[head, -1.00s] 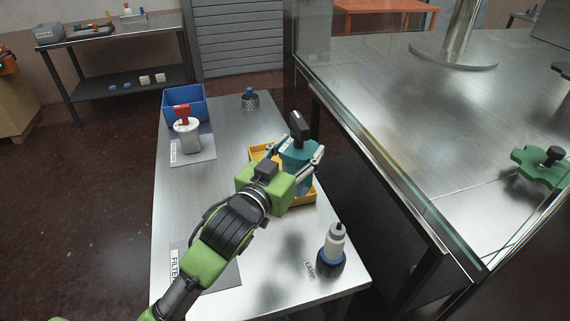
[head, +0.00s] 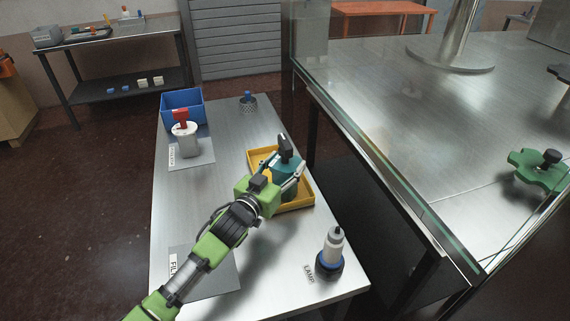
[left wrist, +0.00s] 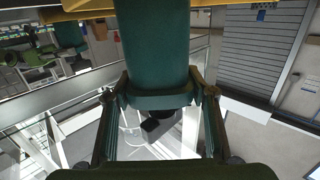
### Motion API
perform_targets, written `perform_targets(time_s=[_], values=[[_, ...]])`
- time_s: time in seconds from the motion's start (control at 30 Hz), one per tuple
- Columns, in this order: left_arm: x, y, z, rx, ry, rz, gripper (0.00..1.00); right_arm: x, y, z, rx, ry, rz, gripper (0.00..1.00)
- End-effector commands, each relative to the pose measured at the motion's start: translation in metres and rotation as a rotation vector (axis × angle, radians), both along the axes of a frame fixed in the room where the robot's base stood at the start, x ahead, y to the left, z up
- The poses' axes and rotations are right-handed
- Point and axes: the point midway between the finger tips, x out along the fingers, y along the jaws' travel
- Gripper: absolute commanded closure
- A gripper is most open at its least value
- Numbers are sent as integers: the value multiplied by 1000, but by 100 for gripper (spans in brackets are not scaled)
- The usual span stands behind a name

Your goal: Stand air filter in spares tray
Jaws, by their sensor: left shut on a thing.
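The air filter (head: 287,184) is a teal canister with a black handle (head: 283,146) on top. My left gripper (head: 286,179) is shut on its sides, with a finger on each side. The filter is about upright within the outline of the yellow spares tray (head: 304,202). I cannot tell whether its base touches the tray floor. In the left wrist view the teal body (left wrist: 153,45) fills the space between the fingers, with a yellow tray edge (left wrist: 85,13) beyond it. My forearm and gripper hide the tray's near left part. My right gripper is not in view.
A grey and blue lamp (head: 332,252) stands at the near right of the bench. A white canister with a red handle (head: 184,136) stands on a grey mat by a blue bin (head: 183,105). A dark mesh cup (head: 247,103) is at the back. A glass-edged table (head: 460,130) flanks the right side.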

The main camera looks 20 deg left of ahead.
Motion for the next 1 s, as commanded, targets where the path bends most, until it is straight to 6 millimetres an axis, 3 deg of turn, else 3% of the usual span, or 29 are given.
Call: perform_targets(time_s=[0.33,0.37,0.4,0.43,0.83,1.0], values=[[0,-1,0,-1,-7,-1,89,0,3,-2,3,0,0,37],[0,0,-4,-1,0,0,46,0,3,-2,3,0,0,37],[0,0,-3,0,0,0,36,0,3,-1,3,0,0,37],[0,0,-3,0,0,0,32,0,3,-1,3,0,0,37],[-1,0,1,0,0,0,32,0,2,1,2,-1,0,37],[-24,4,-1,0,1,-1,32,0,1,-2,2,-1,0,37]])
